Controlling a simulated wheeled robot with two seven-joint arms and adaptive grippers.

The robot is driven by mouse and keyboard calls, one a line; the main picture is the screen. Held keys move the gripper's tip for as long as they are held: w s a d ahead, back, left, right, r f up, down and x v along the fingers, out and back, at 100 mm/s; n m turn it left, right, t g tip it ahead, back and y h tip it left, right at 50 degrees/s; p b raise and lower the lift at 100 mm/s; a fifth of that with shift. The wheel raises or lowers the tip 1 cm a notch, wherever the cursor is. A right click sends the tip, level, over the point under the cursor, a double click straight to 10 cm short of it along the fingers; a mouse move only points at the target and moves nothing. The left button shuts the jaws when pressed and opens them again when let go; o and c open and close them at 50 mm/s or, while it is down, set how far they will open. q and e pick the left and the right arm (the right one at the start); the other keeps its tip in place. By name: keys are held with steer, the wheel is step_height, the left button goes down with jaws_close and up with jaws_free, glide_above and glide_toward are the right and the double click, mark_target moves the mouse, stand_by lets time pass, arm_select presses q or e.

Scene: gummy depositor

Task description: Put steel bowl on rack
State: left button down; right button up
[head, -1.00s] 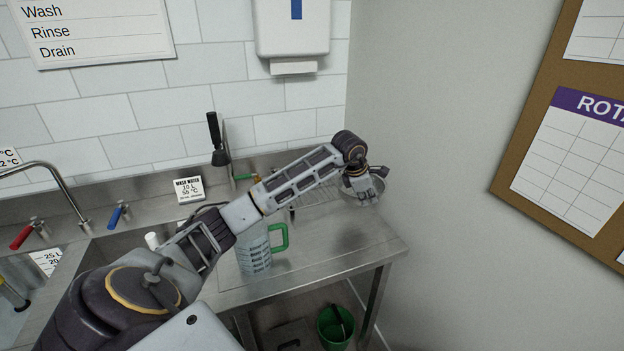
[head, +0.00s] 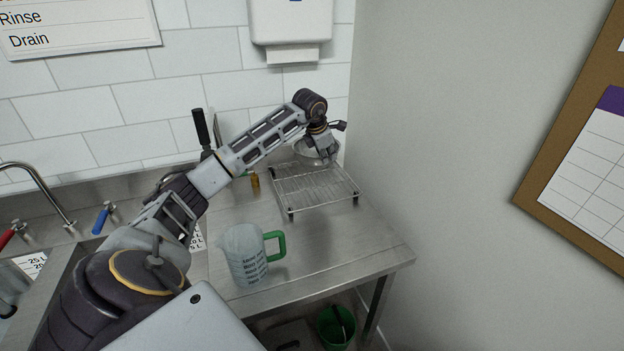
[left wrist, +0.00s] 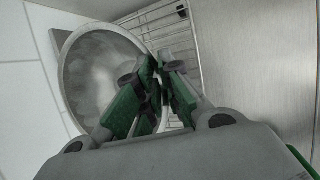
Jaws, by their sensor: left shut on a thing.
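The steel bowl (head: 303,149) is at the far end of the wire rack (head: 315,187) in the head view, partly hidden by my left gripper (head: 326,158). I cannot tell whether it touches the rack. In the left wrist view the bowl (left wrist: 92,75) fills the left side, its open face towards the camera. The left gripper (left wrist: 155,88) is shut on its rim there, with green pads. Bars of the rack (left wrist: 165,22) show beyond the bowl. My right gripper is in neither view.
A measuring jug (head: 243,255) with a green handle stands on the steel counter (head: 330,246) in front of the rack. The wall is close on the right. A sink with taps is on the left. A green bucket (head: 335,328) is below. The counter's front right is clear.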

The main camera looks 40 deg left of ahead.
arm_select(q)
step_height(320, 180, down, 6)
steer(key=p, duration=0.1)
stand_by(0.7)
steer(key=shift+f, duration=0.15)
steer(key=shift+f+p, duration=0.35)
steer(key=shift+f, duration=1.5)
steer(key=shift+f, duration=0.15)
steer(key=c, duration=1.6)
jaws_free()
steer(key=shift+o, duration=0.2)
